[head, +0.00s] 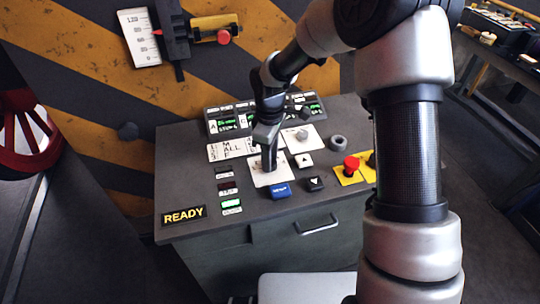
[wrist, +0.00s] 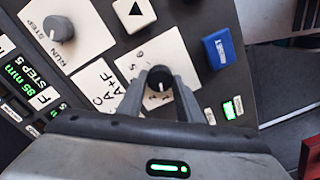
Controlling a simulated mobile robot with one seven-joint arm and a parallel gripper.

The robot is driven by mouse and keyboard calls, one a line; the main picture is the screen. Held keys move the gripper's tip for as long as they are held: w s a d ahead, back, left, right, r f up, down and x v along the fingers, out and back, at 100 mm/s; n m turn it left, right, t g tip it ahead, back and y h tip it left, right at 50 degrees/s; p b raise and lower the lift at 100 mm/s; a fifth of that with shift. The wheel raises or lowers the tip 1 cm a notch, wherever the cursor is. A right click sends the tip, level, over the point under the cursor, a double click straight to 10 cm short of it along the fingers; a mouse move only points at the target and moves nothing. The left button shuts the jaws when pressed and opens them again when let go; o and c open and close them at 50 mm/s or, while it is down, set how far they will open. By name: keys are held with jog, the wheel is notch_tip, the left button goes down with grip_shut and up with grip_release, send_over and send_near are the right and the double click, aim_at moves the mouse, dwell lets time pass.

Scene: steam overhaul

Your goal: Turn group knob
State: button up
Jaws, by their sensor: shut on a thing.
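A dark round knob with a white pointer mark sits between my fingertips in the wrist view (wrist: 159,79). It stands on a white plate (wrist: 185,58) with letters and digits around it, partly covered by my fingers. My gripper (wrist: 160,90) is shut on this knob, one finger on each side. In the head view my gripper (head: 269,160) points down at the white plate (head: 262,178) on the grey console, and the knob itself is hidden behind it. I take this to be the group knob; no name on it is readable.
A grey RUN/STEP knob (wrist: 59,29) is on a neighbouring plate. A blue button (head: 280,190), black-and-white arrow buttons (head: 303,160) and a red button on yellow (head: 351,164) stand close by.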

jog(key=shift+n, duration=0.3)
jog(key=o, duration=1)
jog(key=shift+o, duration=0.2)
jog(key=shift+r, duration=0.1)
notch_tip(320, 180, up, 17)
jog(key=p, duration=0.1)
jog(key=shift+r, duration=0.2)
jog(key=shift+s+f, duration=0.1)
